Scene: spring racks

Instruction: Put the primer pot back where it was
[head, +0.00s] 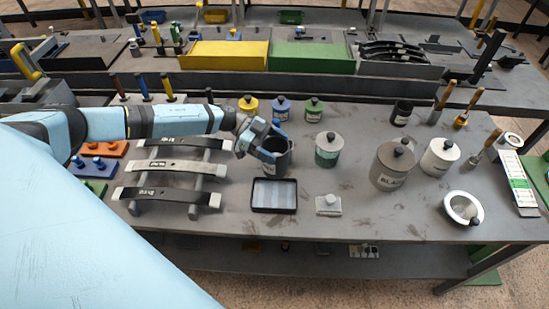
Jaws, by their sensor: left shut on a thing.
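The primer pot (277,161) is a dark grey, open-topped pot with a pale label too small to read. It is upright near the middle of the workbench, right of the spring rack. My left gripper (272,142) reaches in from the left and is shut on the pot's upper rim. I cannot tell whether the pot's base touches the bench. My right gripper is not in view.
A black-rimmed tray (274,209) stands in front of the pot. Small yellow, blue and green pots (281,110) stand behind.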

